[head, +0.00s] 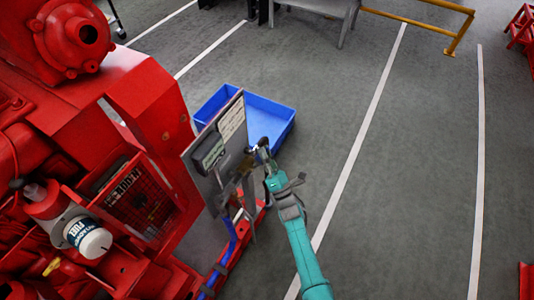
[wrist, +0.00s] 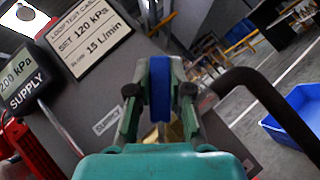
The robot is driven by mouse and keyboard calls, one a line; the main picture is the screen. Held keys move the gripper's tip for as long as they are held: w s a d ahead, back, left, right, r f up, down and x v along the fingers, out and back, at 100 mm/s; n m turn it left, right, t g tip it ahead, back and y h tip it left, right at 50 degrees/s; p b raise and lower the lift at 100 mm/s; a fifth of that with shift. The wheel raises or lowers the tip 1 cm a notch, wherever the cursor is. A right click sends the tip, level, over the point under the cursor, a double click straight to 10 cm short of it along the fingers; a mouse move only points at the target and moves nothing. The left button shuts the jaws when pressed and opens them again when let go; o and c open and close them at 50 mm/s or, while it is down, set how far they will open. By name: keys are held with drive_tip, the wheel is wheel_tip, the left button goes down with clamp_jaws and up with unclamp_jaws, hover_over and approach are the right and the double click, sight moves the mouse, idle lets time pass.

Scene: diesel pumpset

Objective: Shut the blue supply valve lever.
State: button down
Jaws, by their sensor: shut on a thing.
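The blue supply valve lever (wrist: 160,88) stands between the two fingers of my gripper (wrist: 159,95) in the wrist view, seen nearly edge-on. My gripper is shut on it, one finger on each side. Part of the brass valve body (wrist: 176,131) shows behind the fingers; the rest is hidden by my gripper. In the head view my gripper (head: 263,153) is at the right edge of the grey panel (head: 200,178). The lever is too small and covered to make out there.
The panel carries a supply gauge (wrist: 22,82) reading about 200 kPa and a loop test card (wrist: 90,38). A black curved hose or bar (wrist: 262,92) passes close on the right. A blue bin (head: 270,108) lies behind the panel.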

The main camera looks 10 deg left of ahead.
drive_tip(key=n+g+y, duration=0.1)
drive_tip(key=n, duration=0.1)
drive_tip(key=s+n+y, duration=0.1)
drive_tip(key=n+y, duration=0.1)
drive_tip(key=r+n+g+y, duration=0.1)
drive_tip(key=n, duration=0.1)
drive_tip(key=shift+s+a+r+n+g+y, duration=0.1)
drive_tip(key=shift+s+a+n+g+y, duration=0.2)
drive_tip(key=shift+s+n+y, duration=0.1)
drive_tip(key=shift+s+a+r+n+g+y, duration=0.15)
drive_tip(key=shift+s+n+g+y, duration=0.2)
drive_tip(key=shift+n+g+y, duration=0.7)
drive_tip(key=shift+s+a+n+g+y, duration=0.1)
drive_tip(key=shift+s+n+g+y, duration=0.4)
drive_tip(key=shift+n+g, duration=0.95)
drive_tip(key=shift+s+a+r+n+g+y, duration=0.1)
drive_tip(key=shift+s+a+n+g+y, duration=0.1)
drive_tip(key=shift+n+g+y, duration=1.1)
drive_tip(key=shift+n+t+h, duration=0.35)
drive_tip(key=shift+n+t, duration=0.15)
drive_tip(key=c, duration=1)
unclamp_jaws()
drive_tip(key=shift+c, duration=0.2)
drive_tip(key=shift+d+f, duration=0.1)
drive_tip(key=v, duration=0.7)
